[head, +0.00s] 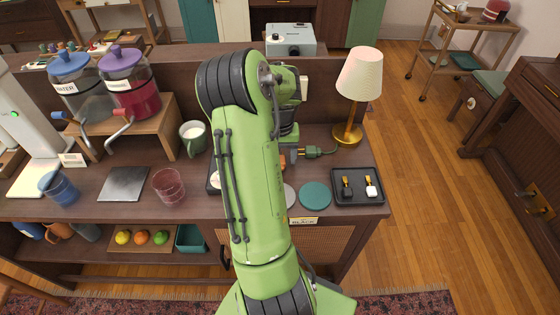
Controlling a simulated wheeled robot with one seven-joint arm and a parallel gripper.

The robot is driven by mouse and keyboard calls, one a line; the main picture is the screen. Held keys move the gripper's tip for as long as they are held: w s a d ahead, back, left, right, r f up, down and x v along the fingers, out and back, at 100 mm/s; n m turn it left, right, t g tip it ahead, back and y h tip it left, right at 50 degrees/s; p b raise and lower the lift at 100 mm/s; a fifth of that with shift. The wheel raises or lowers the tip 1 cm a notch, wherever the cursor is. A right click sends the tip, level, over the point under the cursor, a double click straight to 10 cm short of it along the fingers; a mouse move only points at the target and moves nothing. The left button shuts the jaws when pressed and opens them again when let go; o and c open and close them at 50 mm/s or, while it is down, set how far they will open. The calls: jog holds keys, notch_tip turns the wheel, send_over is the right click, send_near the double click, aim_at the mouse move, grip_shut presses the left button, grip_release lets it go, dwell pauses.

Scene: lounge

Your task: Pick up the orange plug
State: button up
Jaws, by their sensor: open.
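My arm reaches over the counter and covers its middle. Part of my gripper (289,147) shows just right of the arm, low over the counter and open; its fingertips are mostly hidden. A small orange patch (283,160), which may be the orange plug, shows beside the arm under the gripper. Most of it is hidden, and I cannot tell whether the fingers are around it or beside it. A green plug (312,152) with a cord lies just to the right, near the lamp base.
A lamp (358,85) stands behind right. A black tray (345,202) with a black and a white plug is at the front right. A teal disc (315,195) lies left of it. A green mug (193,137) and red glass (168,187) stand left of my arm.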

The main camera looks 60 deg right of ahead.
jog(key=shift+r, duration=0.1)
jog(key=c, duration=1.1)
